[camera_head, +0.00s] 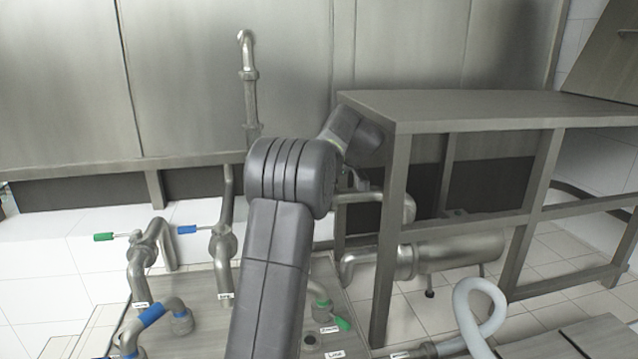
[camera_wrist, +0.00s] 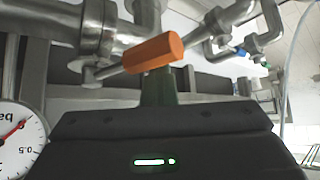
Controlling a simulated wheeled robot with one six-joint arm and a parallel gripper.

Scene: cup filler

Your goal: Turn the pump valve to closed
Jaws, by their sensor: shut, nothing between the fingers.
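A valve with an orange lever handle (camera_wrist: 150,53) shows in the wrist view, fixed to metal pipework. The lever slants slightly up to the right. I take it for the pump valve, but no readable label confirms this. My gripper (camera_wrist: 158,78) is shut and empty. Its dark greenish fingers are just below the orange handle in the picture, partly covered by it; I cannot tell whether they touch.
A pressure gauge (camera_wrist: 18,138) is at left in the wrist view. In the head view, a green-handled valve (camera_head: 104,237) and a blue-handled valve (camera_head: 187,229) stand left of my arm. A steel table (camera_head: 470,108) and a white hose (camera_head: 463,310) are right.

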